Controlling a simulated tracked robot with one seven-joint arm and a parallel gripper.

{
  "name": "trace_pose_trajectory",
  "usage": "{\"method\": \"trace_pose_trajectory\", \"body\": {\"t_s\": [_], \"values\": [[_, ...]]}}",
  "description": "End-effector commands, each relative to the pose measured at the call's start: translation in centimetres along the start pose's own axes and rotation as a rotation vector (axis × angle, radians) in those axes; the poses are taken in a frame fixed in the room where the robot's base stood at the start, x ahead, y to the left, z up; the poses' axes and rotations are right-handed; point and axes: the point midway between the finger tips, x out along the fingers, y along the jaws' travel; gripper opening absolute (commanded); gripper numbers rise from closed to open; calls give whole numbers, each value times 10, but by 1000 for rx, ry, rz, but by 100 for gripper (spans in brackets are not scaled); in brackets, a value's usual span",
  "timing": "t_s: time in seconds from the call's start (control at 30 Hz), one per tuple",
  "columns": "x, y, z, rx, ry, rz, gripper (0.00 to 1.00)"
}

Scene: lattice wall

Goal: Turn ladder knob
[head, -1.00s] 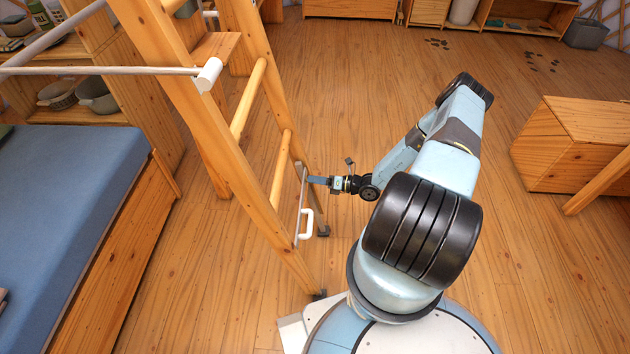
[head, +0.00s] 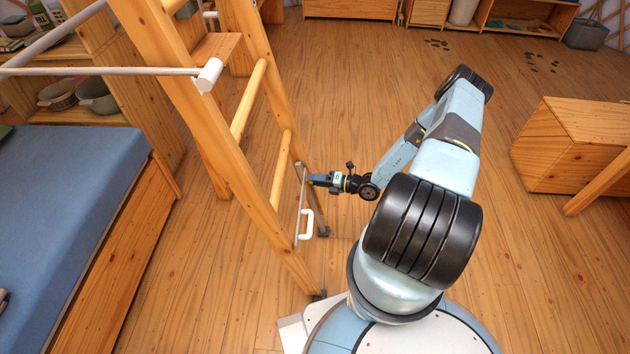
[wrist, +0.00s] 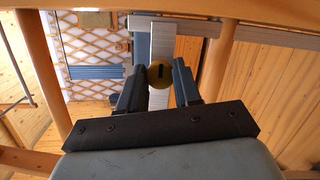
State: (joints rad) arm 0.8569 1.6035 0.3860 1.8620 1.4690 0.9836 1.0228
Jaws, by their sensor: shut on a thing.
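The ladder (head: 262,190) is wooden, with round rungs, and stands left of my arm in the head view. In the wrist view a round brass-coloured knob (wrist: 160,75) with a dark slot sits on a pale metal strip (wrist: 158,98). Exact finger contact is partly hidden.
A white handle (head: 306,224) is on the bar just below my gripper. A bed with a blue mattress (head: 60,195) and shelves lie beyond the ladder. A wooden bench (head: 575,140) stands at the right. The floor (head: 340,70) behind my arm is clear.

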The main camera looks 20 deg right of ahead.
Motion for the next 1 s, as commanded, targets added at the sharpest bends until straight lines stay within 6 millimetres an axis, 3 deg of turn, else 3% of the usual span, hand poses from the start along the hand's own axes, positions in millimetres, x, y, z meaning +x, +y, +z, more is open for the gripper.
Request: {"method": "trace_pose_trajectory", "body": {"t_s": [0.23,0.27,0.5,0.83,1.0], "values": [[-3,-4,3,-2,-5,-11,2],[-3,-4,3,-2,-5,-11,35],[-2,-2,1,-1,-1,-7,58],[-4,-1,0,0,0,-4,58],[-25,-2,1,-1,0,-5,58]]}}
